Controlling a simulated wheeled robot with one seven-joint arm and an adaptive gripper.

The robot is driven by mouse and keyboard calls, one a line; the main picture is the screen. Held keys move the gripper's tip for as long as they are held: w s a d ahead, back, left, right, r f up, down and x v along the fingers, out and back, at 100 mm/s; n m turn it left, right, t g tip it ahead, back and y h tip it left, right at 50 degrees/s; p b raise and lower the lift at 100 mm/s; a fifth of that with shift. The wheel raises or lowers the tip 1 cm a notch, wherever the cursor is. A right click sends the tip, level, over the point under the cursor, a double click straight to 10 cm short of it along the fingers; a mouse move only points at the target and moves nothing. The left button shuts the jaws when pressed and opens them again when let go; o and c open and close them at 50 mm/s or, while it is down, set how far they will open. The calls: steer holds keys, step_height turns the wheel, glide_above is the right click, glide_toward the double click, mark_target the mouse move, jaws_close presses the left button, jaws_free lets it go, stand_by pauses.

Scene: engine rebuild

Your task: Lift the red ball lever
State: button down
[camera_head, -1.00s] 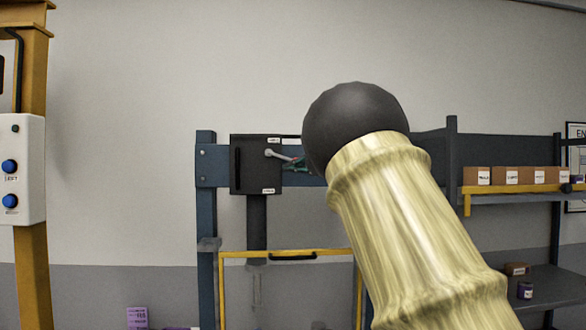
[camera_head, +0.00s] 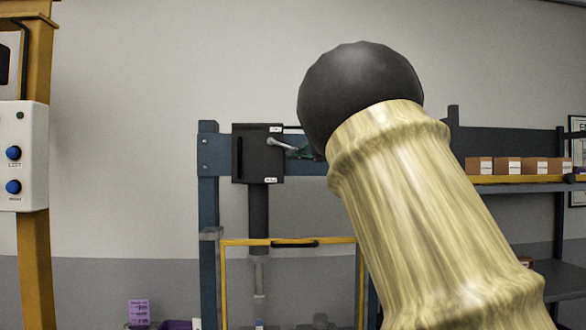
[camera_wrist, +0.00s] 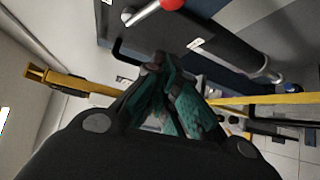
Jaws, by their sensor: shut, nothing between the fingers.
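The lever is a grey rod (camera_head: 282,143) on the front of a dark box (camera_head: 258,165) on the blue press frame, sloping down to the right. Its red ball shows in the wrist view (camera_wrist: 172,4), cut by the top edge, with the grey rod (camera_wrist: 143,13) beside it. The ball is not clearly visible in the head view. My gripper's green fingers (camera_wrist: 157,62) are shut and empty, with their tips below the ball in the wrist picture. In the head view my gripper (camera_head: 300,153) is small, beside the lever's end, partly hidden by my arm. I cannot tell whether they touch.
A yellow guard frame (camera_head: 231,242) stands below the box. A black handle (camera_wrist: 128,52) is near my fingers in the wrist view. A shelf with cardboard boxes (camera_head: 507,166) is at right, and an orange post with a control panel (camera_head: 33,155) at left.

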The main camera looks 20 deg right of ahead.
steer(key=s+r, duration=0.1)
steer(key=s, duration=0.1)
steer(key=s+d+r+b, duration=0.1)
steer(key=s+r, duration=0.1)
steer(key=shift+f, duration=0.15)
stand_by(0.5)
